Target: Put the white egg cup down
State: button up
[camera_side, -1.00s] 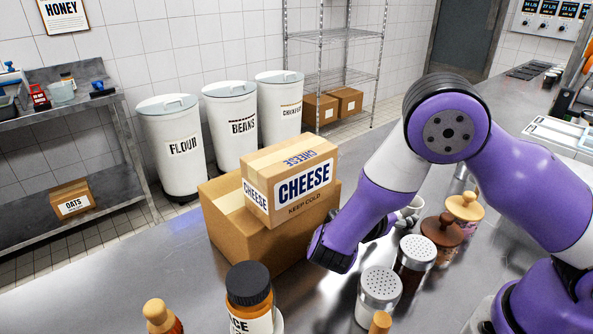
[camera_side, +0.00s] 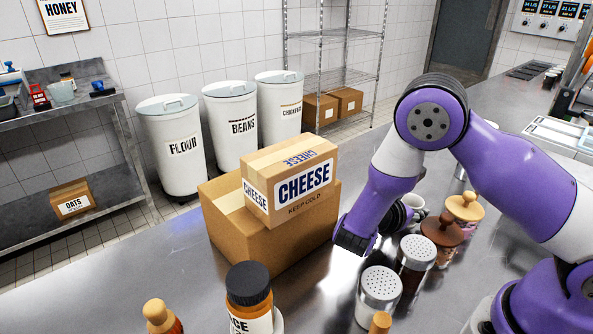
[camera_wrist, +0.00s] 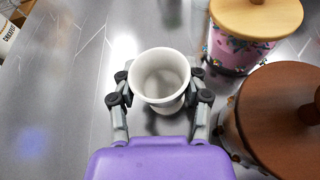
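The white egg cup (camera_wrist: 160,78) is upright between the two fingers of my gripper (camera_wrist: 160,92) in the wrist view. The dark finger pads are close to it on its left and right sides. Whether they press on it cannot be made out. In the side view the egg cup (camera_side: 414,203) shows only in part, behind my gripper (camera_side: 403,214) and the jars. Whether its base touches the steel counter (camera_side: 190,265) cannot be told.
A brown-lidded jar (camera_side: 443,232) and a wooden-lidded jar (camera_side: 464,207) stand close to the right of the cup. Metal-topped shakers (camera_side: 417,250) are in front. Bare counter lies between boxes and gripper.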

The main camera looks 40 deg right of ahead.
jog(key=shift+c, duration=0.6)
notch_tip(320, 180, up, 9)
jog(key=w+a+r+n+t+y, duration=0.3)
jog(key=a+r+n+t+y, duration=0.25)
jog(key=r+n, duration=0.2)
jog(key=w+a+r+n+t+y, duration=0.35)
jog(key=a+r+n+t, duration=0.3)
jog(key=r, duration=0.25)
jog(key=s+d+f+m+g+h, duration=0.2)
jog(key=d+f+m+g+h, duration=0.1)
jog(key=f, duration=0.5)
jog(key=s+d+f+m+g+h, duration=0.2)
jog(key=d+f+m+g, duration=0.3)
jog(key=f, duration=0.4)
jog(key=s+d+f+m+g+h, duration=0.2)
jog(key=d+f+m+g+h, duration=0.2)
jog(key=f+m, duration=0.2)
jog(key=shift+s+f+g, duration=0.15)
jog(key=shift+f, duration=0.45)
jog(key=shift+s+f+g, duration=0.15)
jog(key=shift+f, duration=0.4)
